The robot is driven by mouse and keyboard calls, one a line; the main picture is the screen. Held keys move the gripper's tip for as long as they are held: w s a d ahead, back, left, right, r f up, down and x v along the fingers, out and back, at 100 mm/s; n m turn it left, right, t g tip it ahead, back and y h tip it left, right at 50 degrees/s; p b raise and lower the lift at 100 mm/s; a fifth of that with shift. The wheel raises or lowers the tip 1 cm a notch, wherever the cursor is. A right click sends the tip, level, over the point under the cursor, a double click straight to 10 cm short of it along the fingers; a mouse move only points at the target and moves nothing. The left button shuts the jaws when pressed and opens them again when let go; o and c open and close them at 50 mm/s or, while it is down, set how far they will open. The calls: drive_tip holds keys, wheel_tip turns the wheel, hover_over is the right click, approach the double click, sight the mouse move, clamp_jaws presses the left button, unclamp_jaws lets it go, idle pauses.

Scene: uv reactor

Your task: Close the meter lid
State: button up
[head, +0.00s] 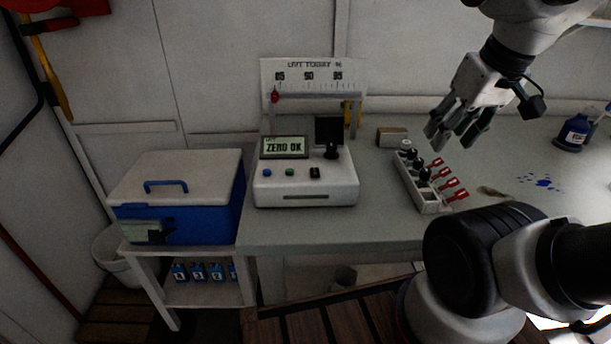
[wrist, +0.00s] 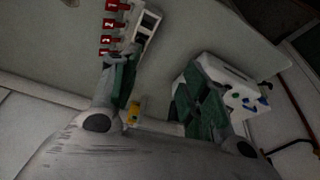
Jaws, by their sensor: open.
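The meter (head: 305,190) is a white box on the bench with a screen (head: 284,147) reading "ZERO OK" and several coloured buttons on its front. A dark square plate (head: 329,130), which looks like its lid, stands upright at the meter's right side, raised above a black part on top. My gripper (head: 455,138) is open and empty, above the bench to the right of the meter and apart from it. In the wrist view, the white meter (wrist: 236,76) is partly hidden behind one finger of my gripper (wrist: 155,88), and the lid cannot be made out.
A white rack (head: 424,190) with black-topped and red-handled items stands right of the meter, below my gripper. A small brown box (head: 392,137) lies behind it. A blue cooler (head: 180,195) stands left. A blue bottle (head: 575,133) and blue spill (head: 540,181) are far right.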

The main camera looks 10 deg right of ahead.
drive_tip(key=shift+a+f, duration=0.1)
drive_tip(key=shift+a, duration=0.05)
drive_tip(key=c, duration=0.3)
drive_tip(key=shift+w+a+f+n+g, duration=0.35)
drive_tip(key=shift+w+f+g, duration=0.25)
drive_tip(key=shift+w+f, duration=0.2)
clamp_jaws()
drive_tip(key=r+g, duration=0.1)
drive_tip(key=g, duration=0.1)
hover_over(328, 128)
drive_tip(key=d, duration=0.3)
drive_tip(key=shift+s+d+r, duration=0.1)
drive_tip(key=shift+d+r, duration=0.05)
drive_tip(key=shift+r, duration=0.05)
drive_tip(key=w+r+m, duration=0.2)
drive_tip(key=w+r, duration=0.2)
wheel_tip(328, 128, down, 10)
drive_tip(key=shift+s+m, duration=0.15)
drive_tip(key=shift+m, duration=0.3)
